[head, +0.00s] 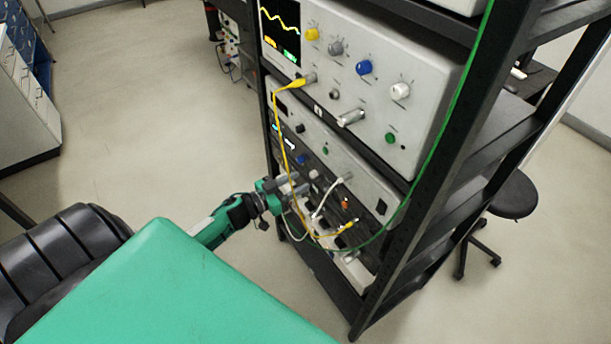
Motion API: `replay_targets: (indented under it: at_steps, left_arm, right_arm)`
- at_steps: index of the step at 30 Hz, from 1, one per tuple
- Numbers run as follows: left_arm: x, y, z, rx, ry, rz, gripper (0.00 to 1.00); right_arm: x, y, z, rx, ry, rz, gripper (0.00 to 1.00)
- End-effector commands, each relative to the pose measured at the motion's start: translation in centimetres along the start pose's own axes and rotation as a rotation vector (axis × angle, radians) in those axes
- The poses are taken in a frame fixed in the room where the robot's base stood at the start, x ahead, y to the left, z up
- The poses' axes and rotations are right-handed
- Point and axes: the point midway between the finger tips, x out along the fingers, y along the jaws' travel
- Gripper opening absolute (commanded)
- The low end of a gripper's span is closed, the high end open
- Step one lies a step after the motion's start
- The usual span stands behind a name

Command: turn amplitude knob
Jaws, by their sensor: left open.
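My left gripper (292,187) is open, at the left front edge of the rack, close to the lower dark panel (318,178). Cables pass close by it, and I cannot tell whether it touches anything. I see several knobs but cannot read which is the amplitude knob. The lower units carry a black knob (300,128), a small blue knob (301,160) and an orange knob (345,203). The upper scope (375,95) has yellow (312,34), grey (335,47), blue (364,67) and white (400,90) knobs. My right gripper is not in view.
A yellow cable (278,130) hangs down the rack front, with white cables (318,205) near my gripper. A green cable (447,110) runs along the right post of the black rack (470,130). A black stool (510,194) stands at right.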

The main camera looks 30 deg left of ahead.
Motion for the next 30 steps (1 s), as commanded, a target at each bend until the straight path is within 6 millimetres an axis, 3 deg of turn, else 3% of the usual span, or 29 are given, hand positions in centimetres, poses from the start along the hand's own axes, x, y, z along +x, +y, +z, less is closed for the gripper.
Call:
replay_targets:
  at_steps: [9,20,27,30]
  left_arm:
    - [3.3,0.0,-0.1,0.001,0.001,0.000,0.42]
    - [3.6,0.1,0.0,0.000,0.000,0.001,0.42]
    - [3.6,0.1,0.0,0.000,0.000,0.001,0.00]
    - [3.6,0.1,0.0,0.001,0.000,0.001,0.00]
  right_arm:
    - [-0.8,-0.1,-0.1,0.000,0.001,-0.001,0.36]
    - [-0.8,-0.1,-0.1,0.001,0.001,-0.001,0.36]
    - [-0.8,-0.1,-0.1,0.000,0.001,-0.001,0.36]
    - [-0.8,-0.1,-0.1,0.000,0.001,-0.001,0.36]
